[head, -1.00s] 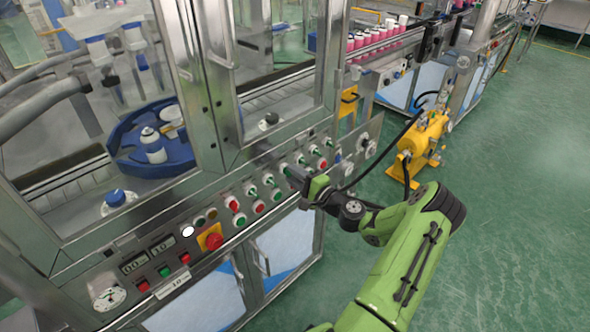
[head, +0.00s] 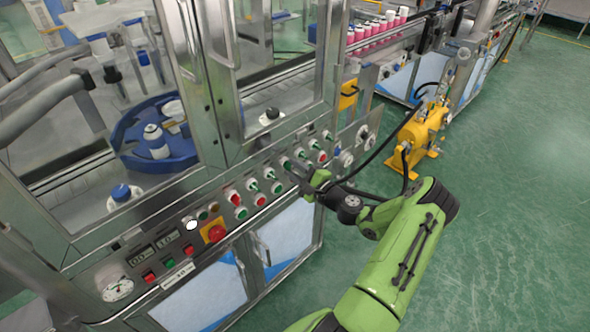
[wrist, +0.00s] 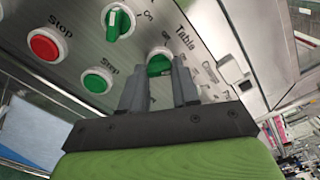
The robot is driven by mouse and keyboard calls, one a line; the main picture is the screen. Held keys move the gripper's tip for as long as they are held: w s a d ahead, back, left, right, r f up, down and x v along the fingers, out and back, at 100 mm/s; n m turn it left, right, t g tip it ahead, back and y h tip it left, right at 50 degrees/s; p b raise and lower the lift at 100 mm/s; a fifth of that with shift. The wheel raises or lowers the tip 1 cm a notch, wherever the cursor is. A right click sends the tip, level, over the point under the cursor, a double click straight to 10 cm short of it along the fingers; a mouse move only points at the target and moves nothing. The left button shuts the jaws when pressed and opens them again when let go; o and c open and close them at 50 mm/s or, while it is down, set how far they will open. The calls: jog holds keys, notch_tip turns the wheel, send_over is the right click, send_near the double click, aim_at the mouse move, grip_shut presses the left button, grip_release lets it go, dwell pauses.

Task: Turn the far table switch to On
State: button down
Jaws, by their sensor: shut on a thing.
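The table switch (wrist: 159,61) is a green rotary knob under the label "Table" in the wrist view, with "Off" and "On" marks partly readable beside it. My gripper (wrist: 160,75) has its two grey fingers at the knob, one on each side, closed on it. In the head view my gripper (head: 297,170) reaches the right part of the machine's control panel, and its fingers cover the knob there. The knob's exact angle is partly hidden by the fingers.
Beside it in the wrist view are another green knob (wrist: 118,22), a red Stop button (wrist: 44,45) and a green button (wrist: 97,81). In the head view a red emergency stop (head: 214,233) sits further left on the panel. A yellow unit (head: 424,128) stands on the floor at right.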

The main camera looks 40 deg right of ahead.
jog(key=c, duration=0.8)
grip_release()
jog(key=shift+c, duration=0.2)
jog(key=shift+s, duration=0.15)
jog(key=s+p, duration=0.1)
jog(key=s, duration=1.4)
jog(key=shift+s+d, duration=0.25)
jog(key=shift+s, duration=0.05)
